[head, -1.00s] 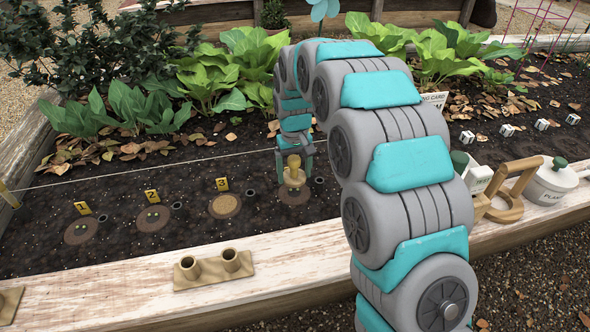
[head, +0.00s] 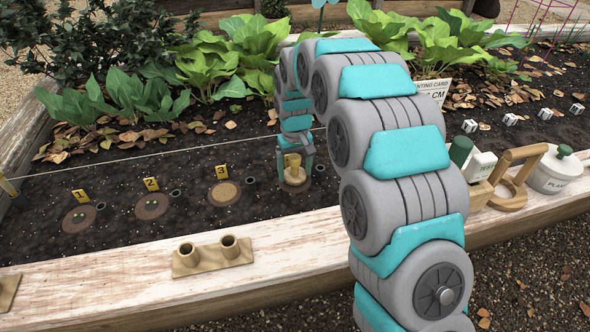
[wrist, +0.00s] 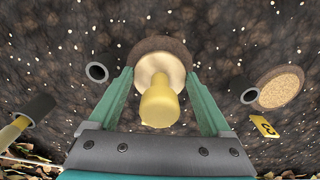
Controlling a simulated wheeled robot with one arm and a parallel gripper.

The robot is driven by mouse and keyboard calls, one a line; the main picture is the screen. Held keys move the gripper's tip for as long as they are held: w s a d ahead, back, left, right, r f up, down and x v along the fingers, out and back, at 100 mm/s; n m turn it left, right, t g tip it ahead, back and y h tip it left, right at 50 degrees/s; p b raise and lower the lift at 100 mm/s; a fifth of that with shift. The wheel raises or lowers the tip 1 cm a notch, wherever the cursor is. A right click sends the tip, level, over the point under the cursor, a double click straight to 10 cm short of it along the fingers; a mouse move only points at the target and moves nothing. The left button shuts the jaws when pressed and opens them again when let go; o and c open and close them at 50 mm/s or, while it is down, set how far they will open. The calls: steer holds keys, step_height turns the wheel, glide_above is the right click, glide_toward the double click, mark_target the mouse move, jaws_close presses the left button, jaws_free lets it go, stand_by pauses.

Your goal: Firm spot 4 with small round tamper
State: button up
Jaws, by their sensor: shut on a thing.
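My gripper (head: 295,160) points down, its two teal fingers shut on the small round tamper (head: 293,170), a pale yellow tool with a knob and round foot. In the wrist view the tamper (wrist: 160,103) stands between the fingers (wrist: 160,82). Its foot lies over the brown round spot (wrist: 148,47) to the right of spot 3, partly covering it. The foot looks down at the soil; firm contact cannot be told. No number tag shows at this spot. Spot 3 (head: 224,194) has a tan, smooth top.
A two-cup holder (head: 212,255) sits empty on the wooden front ledge (head: 110,285). A wooden-handled tool (head: 510,185) and a lidded white pot (head: 555,170) stand at right. Dark short tubes (wrist: 97,72) flank the spot. A string (head: 150,157) crosses behind; leafy plants lie beyond.

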mark_target(295, 157)
steer(key=shift+f, duration=0.55)
stand_by(1.0)
steer(key=shift+r+p, duration=1.25)
steer(key=shift+r, duration=2.3)
